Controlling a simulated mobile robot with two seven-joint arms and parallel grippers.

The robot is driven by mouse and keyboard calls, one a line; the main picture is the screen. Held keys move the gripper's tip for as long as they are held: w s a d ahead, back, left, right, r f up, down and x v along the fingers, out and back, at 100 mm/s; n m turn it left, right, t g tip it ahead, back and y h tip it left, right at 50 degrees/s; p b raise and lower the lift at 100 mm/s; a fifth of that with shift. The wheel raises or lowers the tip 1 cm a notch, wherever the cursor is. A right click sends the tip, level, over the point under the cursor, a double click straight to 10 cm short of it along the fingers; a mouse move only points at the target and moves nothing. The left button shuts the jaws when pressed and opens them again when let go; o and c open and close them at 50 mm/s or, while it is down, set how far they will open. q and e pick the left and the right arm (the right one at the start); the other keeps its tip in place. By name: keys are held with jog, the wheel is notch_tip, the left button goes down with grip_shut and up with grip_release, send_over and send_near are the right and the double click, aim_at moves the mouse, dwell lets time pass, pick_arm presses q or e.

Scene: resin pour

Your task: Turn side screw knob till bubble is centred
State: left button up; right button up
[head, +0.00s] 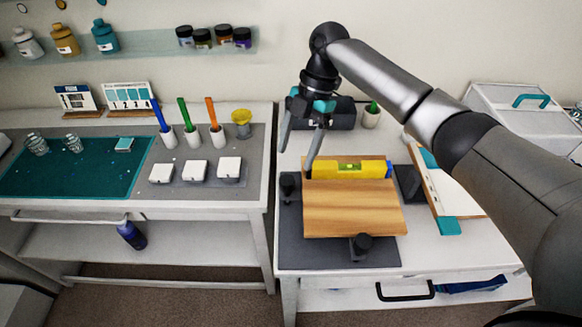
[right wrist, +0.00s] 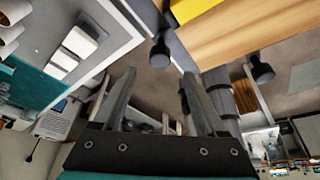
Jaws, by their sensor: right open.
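A yellow spirit level (head: 325,169) lies along the back of a wooden board (head: 350,208); the bubble in its vial is too small to place. The board sits on a dark base (head: 300,254). A black side knob (head: 288,183) stands at the board's left edge, and a black front knob (head: 362,243) at its front. My right gripper (head: 297,160) is open and empty, pointing down above and behind the side knob, apart from it. In the right wrist view the side knob (right wrist: 159,54) lies just beyond the open fingers (right wrist: 157,84). My left gripper is out of view.
A plant pot (head: 371,118) and a dark box (head: 342,115) stand behind the level. A white panel with teal corners (head: 455,195) lies to the right. The left table holds white blocks (head: 195,170) and marker cups (head: 192,137); a gap separates the tables.

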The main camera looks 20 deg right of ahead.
jog(key=v, duration=0.8)
jog(key=shift+r, duration=0.25)
